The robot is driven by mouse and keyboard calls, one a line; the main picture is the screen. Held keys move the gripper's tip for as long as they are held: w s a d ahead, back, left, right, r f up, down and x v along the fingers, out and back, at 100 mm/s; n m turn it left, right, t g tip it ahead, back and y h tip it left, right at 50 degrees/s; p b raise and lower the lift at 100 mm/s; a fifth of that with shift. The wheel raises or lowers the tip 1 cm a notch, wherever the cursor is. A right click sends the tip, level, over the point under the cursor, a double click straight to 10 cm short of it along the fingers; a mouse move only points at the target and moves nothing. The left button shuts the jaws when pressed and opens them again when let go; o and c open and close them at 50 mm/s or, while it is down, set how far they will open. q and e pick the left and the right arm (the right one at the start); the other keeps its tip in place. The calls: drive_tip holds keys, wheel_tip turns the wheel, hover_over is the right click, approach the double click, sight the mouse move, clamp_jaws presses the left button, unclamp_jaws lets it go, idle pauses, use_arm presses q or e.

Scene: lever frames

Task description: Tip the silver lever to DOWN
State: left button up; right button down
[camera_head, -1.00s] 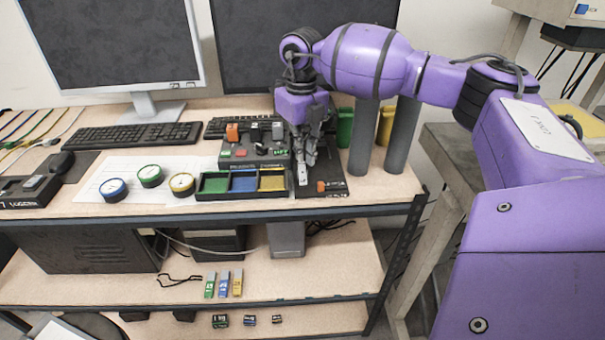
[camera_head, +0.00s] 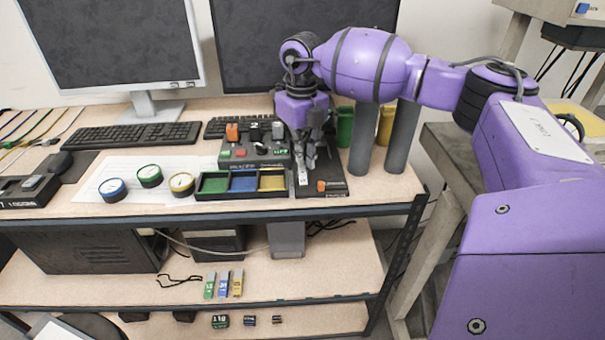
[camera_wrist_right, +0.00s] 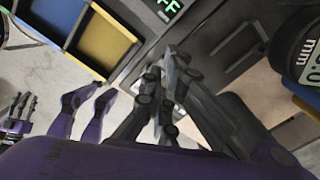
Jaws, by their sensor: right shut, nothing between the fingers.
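A silver-grey bar (camera_head: 302,176), which looks like the silver lever, lies at the left of a black board on the right part of the desk. An orange piece (camera_head: 321,186) sits to its right. My right gripper (camera_head: 308,164) points down at the bar's far end. It is shut with nothing between its fingers. In the right wrist view the closed fingertips (camera_wrist_right: 168,72) are close over the dark board. They hide part of the bar, and I cannot tell if they touch it.
A control box (camera_head: 255,153) with small levers and lit labels stands left of the gripper. A tray (camera_head: 243,195) with green, blue and yellow compartments is in front of it. Two grey cylinders (camera_head: 364,138) stand to the right. Round gauges (camera_head: 150,176) lie on paper farther left.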

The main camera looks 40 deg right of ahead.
drive_tip(key=shift+f, duration=0.2)
use_arm(q)
drive_tip(key=shift+w, duration=0.15)
use_arm(e)
drive_tip(key=shift+f, duration=0.15)
